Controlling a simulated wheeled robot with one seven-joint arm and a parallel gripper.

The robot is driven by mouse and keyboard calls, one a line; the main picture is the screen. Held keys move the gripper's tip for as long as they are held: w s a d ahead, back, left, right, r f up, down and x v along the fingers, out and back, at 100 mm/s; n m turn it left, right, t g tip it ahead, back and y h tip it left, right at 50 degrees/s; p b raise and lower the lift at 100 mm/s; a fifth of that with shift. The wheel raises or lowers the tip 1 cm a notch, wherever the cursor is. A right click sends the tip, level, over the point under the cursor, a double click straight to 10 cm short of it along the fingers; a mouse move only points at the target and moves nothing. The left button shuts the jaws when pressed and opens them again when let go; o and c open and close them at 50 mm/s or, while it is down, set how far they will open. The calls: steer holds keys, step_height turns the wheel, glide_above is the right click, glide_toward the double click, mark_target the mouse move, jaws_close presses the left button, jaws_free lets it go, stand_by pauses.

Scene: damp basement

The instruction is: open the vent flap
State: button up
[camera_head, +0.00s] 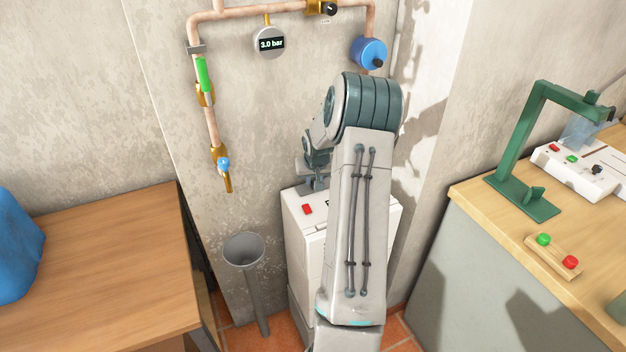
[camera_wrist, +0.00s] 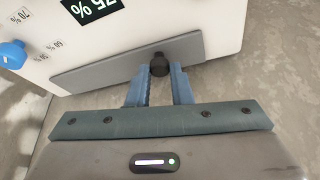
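The vent flap (camera_wrist: 110,66) is a long grey plate on a white panel (camera_wrist: 215,14) in the wrist view. A black knob (camera_wrist: 160,64) sits near one end of it. I cannot make out the flap's opening angle. A white cabinet (camera_head: 296,215) with a red button shows partly behind the arm there.
The panel carries a 75 % display (camera_wrist: 92,8), a blue knob (camera_wrist: 12,54) and percent marks. A wooden table (camera_head: 110,270) stands left, a grey funnel (camera_head: 244,250) beside the cabinet. Copper pipes with a gauge (camera_head: 269,43) run along the wall. A bench (camera_head: 480,200) with a green stand is right.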

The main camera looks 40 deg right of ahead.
jaws_close()
steer(key=shift+w+r+g+p, duration=0.3)
steer(key=shift+g+p, duration=0.2)
steer(key=shift+p, duration=0.25)
steer(key=shift+w+d+r+g+y+p, duration=0.2)
steer(key=shift+w+g+y+p, duration=0.2)
steer(key=shift+g+p, duration=0.55)
steer(key=o, duration=0.6)
jaws_free()
steer(key=r, duration=0.4)
steer(key=s+a+r+b, duration=0.1)
steer(key=r, duration=0.4)
steer(key=r+b, duration=0.1)
steer(key=r, duration=0.3)
steer(key=shift+s+a+r, duration=0.15)
steer(key=shift+a+r, duration=0.15)
steer(key=shift+a, duration=0.1)
